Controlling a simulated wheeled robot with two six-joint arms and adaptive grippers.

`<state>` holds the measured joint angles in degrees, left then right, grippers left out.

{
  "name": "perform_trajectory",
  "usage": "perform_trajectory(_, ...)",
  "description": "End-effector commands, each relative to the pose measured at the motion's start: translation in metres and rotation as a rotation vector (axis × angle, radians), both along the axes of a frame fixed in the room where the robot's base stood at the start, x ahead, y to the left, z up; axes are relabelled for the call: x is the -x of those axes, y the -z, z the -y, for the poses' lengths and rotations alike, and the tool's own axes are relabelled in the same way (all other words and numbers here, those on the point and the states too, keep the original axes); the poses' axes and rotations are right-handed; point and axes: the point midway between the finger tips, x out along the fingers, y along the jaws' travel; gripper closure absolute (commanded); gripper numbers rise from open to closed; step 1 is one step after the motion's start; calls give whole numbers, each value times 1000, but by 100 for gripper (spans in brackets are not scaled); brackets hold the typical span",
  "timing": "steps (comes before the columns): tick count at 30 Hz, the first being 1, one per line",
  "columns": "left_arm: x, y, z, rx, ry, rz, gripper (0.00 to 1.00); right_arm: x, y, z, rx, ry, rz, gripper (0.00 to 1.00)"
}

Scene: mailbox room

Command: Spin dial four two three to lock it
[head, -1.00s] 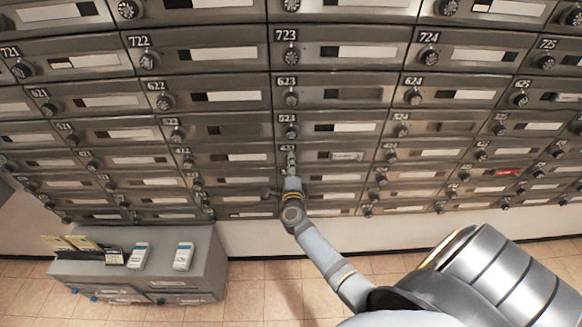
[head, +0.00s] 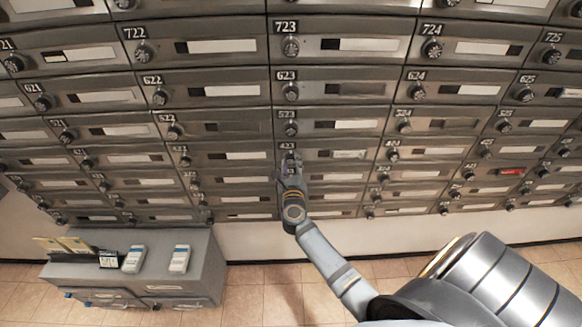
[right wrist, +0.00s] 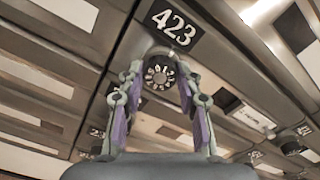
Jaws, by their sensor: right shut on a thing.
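The mailbox 423 dial (right wrist: 160,76) is a round dark knob with a pale spoked face, just under the white-on-black 423 label (right wrist: 174,26). In the head view the 423 label (head: 287,146) sits just above my gripper's tips, and the dial is largely hidden by them. My right gripper (head: 291,160) reaches up to the mailbox front. In the right wrist view its two purple-padded fingers (right wrist: 161,80) are on either side of the dial, shut on it. The dial's exact turn cannot be read. My left gripper is not in view.
Rows of metal mailboxes with similar dials fill the wall, with dial 523 (head: 290,129) just above. A grey cabinet (head: 209,262) with papers and two white devices stands at the lower left. Tiled floor (head: 262,293) is clear in the middle.

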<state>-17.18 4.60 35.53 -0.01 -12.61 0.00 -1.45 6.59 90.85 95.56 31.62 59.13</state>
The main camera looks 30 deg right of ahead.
Motion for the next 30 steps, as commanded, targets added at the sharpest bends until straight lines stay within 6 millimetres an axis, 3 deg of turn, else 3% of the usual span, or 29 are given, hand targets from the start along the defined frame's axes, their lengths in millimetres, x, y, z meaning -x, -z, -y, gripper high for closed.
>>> perform_trajectory(15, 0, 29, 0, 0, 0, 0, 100, 1, 4, 0, -390, 1, 237, 97)
perform_trajectory(30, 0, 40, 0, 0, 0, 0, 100, 1, 2, 1, -573, 1, 349, 97)
